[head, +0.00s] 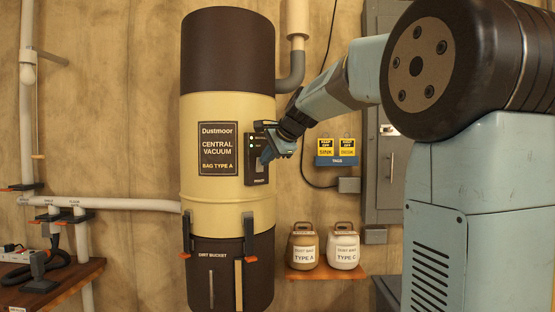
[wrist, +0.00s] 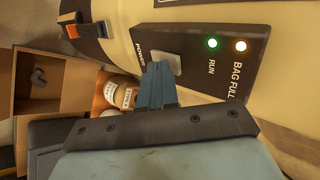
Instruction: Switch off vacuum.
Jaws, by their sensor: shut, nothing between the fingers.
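The central vacuum (head: 228,107) is a tall cream and dark brown cylinder on the wall in the head view. Its dark control panel (wrist: 190,45) fills the upper middle of the wrist view. The RUN light (wrist: 212,43) glows green and the BAG FULL light (wrist: 241,46) glows pale amber. A grey power switch (wrist: 167,62) sits by the word POWER. My gripper (wrist: 157,72) is shut and empty, its blue fingertips at the switch and partly covering it. I cannot tell whether they touch. In the head view my gripper (head: 266,156) is against the panel's front.
Two dirt bags jugs, Type A (head: 303,250) and Type C (head: 343,248), stand on a small shelf at lower right of the vacuum. Yellow tags (head: 337,148) hang above them. A grey cabinet (head: 383,180) is to the right. Pipes (head: 120,204) run at left.

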